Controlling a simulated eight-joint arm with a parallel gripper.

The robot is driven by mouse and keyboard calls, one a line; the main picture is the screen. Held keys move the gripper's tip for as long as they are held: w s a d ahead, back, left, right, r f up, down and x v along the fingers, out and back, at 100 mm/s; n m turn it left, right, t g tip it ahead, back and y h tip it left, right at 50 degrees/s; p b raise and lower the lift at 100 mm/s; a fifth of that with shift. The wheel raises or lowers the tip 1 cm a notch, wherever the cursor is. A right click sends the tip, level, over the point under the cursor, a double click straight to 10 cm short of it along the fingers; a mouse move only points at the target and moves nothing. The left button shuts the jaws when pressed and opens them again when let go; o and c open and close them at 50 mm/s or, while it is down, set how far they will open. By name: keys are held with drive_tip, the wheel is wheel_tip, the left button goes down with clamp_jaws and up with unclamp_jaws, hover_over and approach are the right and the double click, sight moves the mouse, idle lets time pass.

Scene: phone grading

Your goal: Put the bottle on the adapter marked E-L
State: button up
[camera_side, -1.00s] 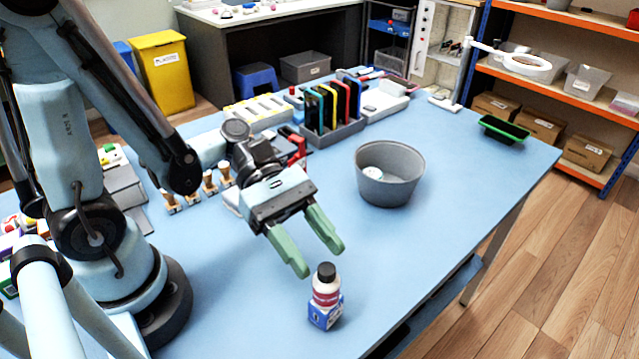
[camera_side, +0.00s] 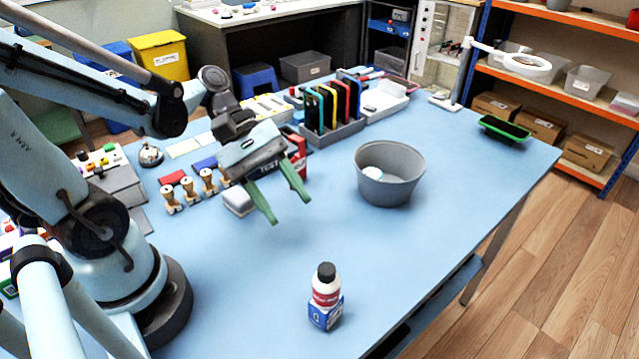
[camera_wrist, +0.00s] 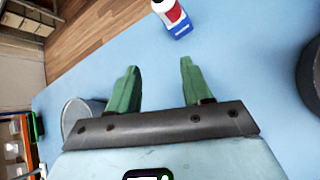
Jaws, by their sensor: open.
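The bottle (camera_side: 326,287), white and red with a dark cap, stands upright on a blue block (camera_side: 326,315) near the front of the table. Any marking on the block is too small to read. In the wrist view the bottle (camera_wrist: 171,12) is at the top, beyond my fingertips. My gripper (camera_side: 290,207) is open and empty, above the table, back and to the left of the bottle and apart from it. Its green fingers also show in the wrist view (camera_wrist: 160,70).
A grey bowl (camera_side: 412,180) with a white item inside stands right of my gripper. Several wooden-handled stamps (camera_side: 189,190) and a white box (camera_side: 238,201) are to its left. A rack of coloured phones (camera_side: 335,133) stands behind.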

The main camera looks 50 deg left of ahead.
drive_tip(key=w+a+r+m+t+y, duration=0.1)
drive_tip(key=w+a+m+t+y, duration=0.1)
drive_tip(key=m, duration=0.5)
drive_tip(key=w+a+r+m+t+y, duration=0.1)
drive_tip(key=w+a+m+t+y, duration=0.2)
drive_tip(key=m+y, duration=0.4)
drive_tip(key=shift+a+m+t, duration=0.3)
drive_tip(key=shift+a+t, duration=0.1)
drive_tip(key=shift+a, duration=0.25)
